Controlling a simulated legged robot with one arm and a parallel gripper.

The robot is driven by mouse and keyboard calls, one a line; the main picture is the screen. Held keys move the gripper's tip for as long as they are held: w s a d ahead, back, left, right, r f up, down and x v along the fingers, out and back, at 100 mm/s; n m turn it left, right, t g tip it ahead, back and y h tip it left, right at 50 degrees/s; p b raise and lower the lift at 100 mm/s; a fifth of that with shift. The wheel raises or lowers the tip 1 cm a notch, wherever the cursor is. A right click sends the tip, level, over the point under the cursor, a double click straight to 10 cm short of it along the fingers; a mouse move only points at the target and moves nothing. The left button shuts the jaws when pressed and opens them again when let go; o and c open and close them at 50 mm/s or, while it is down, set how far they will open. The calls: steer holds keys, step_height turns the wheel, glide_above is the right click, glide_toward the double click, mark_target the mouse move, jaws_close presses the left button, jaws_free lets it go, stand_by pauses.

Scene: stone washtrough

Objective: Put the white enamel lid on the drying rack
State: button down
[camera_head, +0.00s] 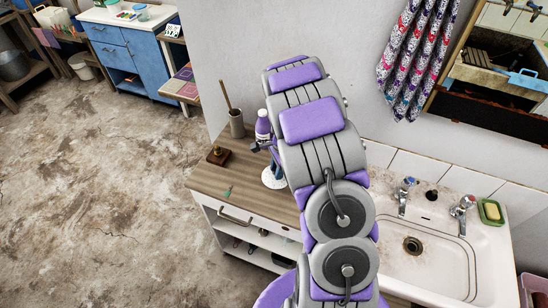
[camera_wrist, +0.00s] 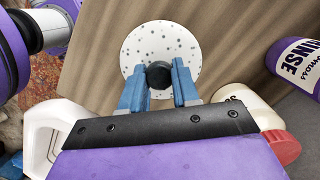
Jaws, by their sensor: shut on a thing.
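The white enamel lid (camera_wrist: 160,40) is a round, grey-speckled disc with a black knob. My gripper (camera_wrist: 159,74) has its blue fingers on either side of the knob and is shut on it. In the head view the lid (camera_head: 272,180) shows beside my arm, at the wooden counter top, partly hidden by the arm. I cannot tell whether it rests on the wood or is just above it. I cannot make out the drying rack for certain in either view.
A purple rinse bottle (camera_head: 263,126) stands close behind the lid, also at right in the wrist view (camera_wrist: 300,65). A brush holder (camera_head: 236,124) and a brown block (camera_head: 218,156) stand on the counter (camera_head: 215,178). A sink (camera_head: 440,262) with taps lies right of my arm.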

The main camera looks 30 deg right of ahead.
steer(key=s+a, duration=0.1)
steer(key=s, duration=0.1)
steer(key=s+a, duration=0.1)
steer(key=s, duration=0.2)
steer(key=s+a+r+p, duration=0.1)
steer(key=s, duration=0.2)
steer(key=shift+s, duration=0.2)
steer(key=w+a+r+n+g+h, duration=0.1)
steer(key=w+a+r+n+g, duration=0.1)
steer(key=w+a+r+n, duration=0.9)
steer(key=w+a+n, duration=0.1)
steer(key=a+n, duration=0.2)
steer(key=n, duration=0.5)
steer(key=shift+w+a+r+h, duration=0.3)
steer(key=shift+r+h, duration=0.1)
steer(key=shift+a+n, duration=0.1)
steer(key=shift+n, duration=0.2)
